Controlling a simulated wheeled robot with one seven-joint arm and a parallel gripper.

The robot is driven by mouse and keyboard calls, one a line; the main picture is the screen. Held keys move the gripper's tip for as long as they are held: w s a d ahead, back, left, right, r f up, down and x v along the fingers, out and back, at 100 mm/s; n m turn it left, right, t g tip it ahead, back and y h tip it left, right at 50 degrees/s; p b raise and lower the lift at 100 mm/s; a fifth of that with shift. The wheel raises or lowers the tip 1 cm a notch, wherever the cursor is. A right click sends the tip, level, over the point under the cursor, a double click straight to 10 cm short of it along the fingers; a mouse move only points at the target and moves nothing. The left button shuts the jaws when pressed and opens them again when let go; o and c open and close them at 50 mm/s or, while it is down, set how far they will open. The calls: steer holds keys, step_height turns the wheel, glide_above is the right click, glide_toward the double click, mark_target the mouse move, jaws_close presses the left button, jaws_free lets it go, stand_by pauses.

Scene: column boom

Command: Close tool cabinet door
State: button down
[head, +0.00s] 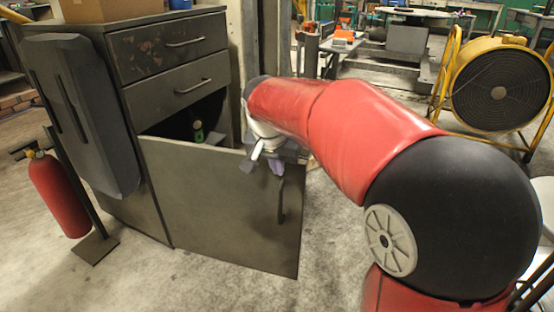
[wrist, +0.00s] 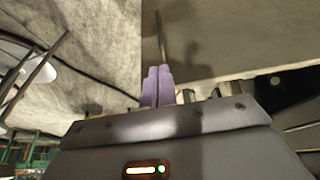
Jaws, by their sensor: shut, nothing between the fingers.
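The grey metal tool cabinet (head: 115,62) stands at the left in the head view. Its lower door (head: 215,205) is ajar, with the dark inside showing above its top edge. The door's vertical handle (head: 281,203) is near its right edge. My gripper (head: 277,168) is at the door's upper right, just above the handle; my arm partly hides this area. In the wrist view the purple fingers (wrist: 157,86) are together and empty. The handle (wrist: 162,40) rises just beyond them, with the door face (wrist: 225,45) to the right. I cannot tell whether they touch.
Two closed drawers (head: 170,45) are above the door. A dark bottle-like item (head: 197,130) is inside the cabinet. A red fire extinguisher (head: 60,192) stands left. A yellow fan (head: 497,88) is at the right. The concrete floor before the door is clear.

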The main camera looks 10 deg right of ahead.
mark_target(286, 178)
steer(key=x, duration=0.5)
steer(key=shift+w+d+f, duration=0.1)
steer(key=shift+w, duration=0.15)
steer(key=shift+w+d, duration=0.25)
steer(key=shift+w, duration=0.25)
steer(key=shift+w+d, duration=0.25)
steer(key=shift+w, duration=0.25)
steer(key=shift+w+d, duration=0.25)
steer(key=shift+w, duration=0.3)
